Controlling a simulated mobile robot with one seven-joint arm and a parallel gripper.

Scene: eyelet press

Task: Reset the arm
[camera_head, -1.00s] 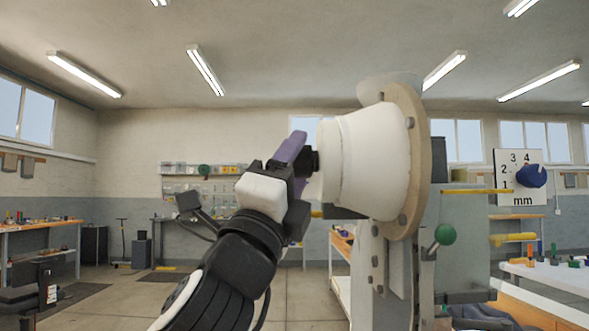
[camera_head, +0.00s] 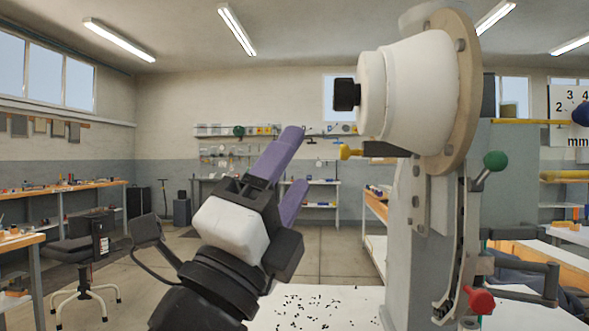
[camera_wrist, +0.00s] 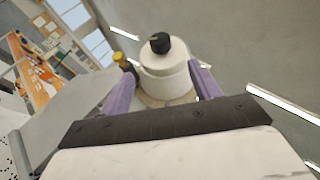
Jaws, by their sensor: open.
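My gripper (camera_head: 292,168) has two purple fingers and is open and empty. In the head view it points up and to the right, left of the eyelet press (camera_head: 425,250) and apart from it. The press has a big white cone-shaped housing (camera_head: 415,90) with a black knob (camera_head: 346,95) on its left end. In the wrist view the fingers (camera_wrist: 163,95) stand wide apart, with the white housing (camera_wrist: 168,78) and black knob (camera_wrist: 160,42) showing beyond and between them.
A white surface (camera_head: 330,310) with scattered black bits lies below. A stool (camera_head: 85,260) and workbenches stand at the left. Open air lies left of my gripper.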

